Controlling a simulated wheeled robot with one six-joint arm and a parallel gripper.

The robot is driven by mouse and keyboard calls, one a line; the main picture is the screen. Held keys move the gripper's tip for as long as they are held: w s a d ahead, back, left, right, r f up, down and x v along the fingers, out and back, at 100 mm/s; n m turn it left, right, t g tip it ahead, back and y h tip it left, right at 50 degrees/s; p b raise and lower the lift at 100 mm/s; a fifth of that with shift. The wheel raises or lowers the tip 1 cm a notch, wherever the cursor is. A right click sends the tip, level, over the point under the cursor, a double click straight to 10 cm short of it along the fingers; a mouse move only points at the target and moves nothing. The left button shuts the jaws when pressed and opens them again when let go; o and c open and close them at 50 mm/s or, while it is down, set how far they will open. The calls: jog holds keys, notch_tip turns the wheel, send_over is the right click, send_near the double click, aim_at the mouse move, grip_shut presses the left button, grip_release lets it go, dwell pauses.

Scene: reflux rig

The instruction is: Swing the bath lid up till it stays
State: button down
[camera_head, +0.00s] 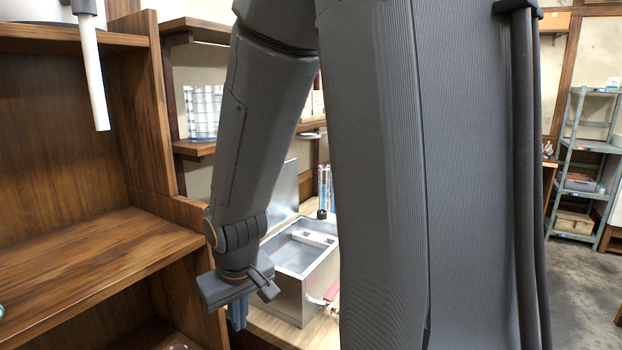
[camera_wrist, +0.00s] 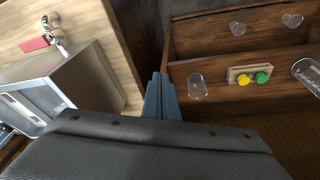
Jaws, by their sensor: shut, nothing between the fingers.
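The bath (camera_head: 287,292) is a metal box on the wooden bench, open at the top, with its pale inside showing. Its lid (camera_head: 284,190) is a grey panel standing up at the back of the bath, partly hidden behind my arm. A red handle (camera_head: 331,292) shows low at the bath's front. In the wrist view the bath (camera_wrist: 88,83) is at the left, with a metal tap (camera_wrist: 55,30) near it. My gripper (camera_head: 238,313) points down, left of the bath and apart from it. Its blue fingers (camera_wrist: 161,98) are together and empty.
A wooden shelf unit (camera_head: 100,255) stands close at the left. In the wrist view a shelf holds a clear beaker (camera_wrist: 197,86), a block with yellow and green knobs (camera_wrist: 249,75) and other glassware. A metal rack (camera_head: 590,145) stands far right, with open floor before it.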

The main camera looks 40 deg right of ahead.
jog(key=w+d+r+t+p, duration=0.1)
jog(key=w+d+r+t, duration=0.4)
jog(key=w+d, duration=0.45)
jog(key=w+d+r+t+p, duration=0.1)
jog(key=w+d+r+t, duration=0.2)
jog(key=w+d+r, duration=0.6)
jog(key=s+d+r+n+t+y+p, duration=0.1)
jog(key=s+d+r+n+t+y, duration=0.35)
jog(key=d, duration=0.45)
jog(key=shift+w+a+g+b, duration=0.95)
jog(key=shift+w+a+b, duration=0.6)
jog(key=shift+w, duration=3.25)
jog(key=p+v, duration=0.6)
jog(key=v, duration=0.2)
jog(key=shift+s+d+y+p, duration=0.25)
jog(key=shift+d+y+p, duration=0.05)
jog(key=shift+y+p, duration=0.15)
jog(key=shift+m, duration=0.25)
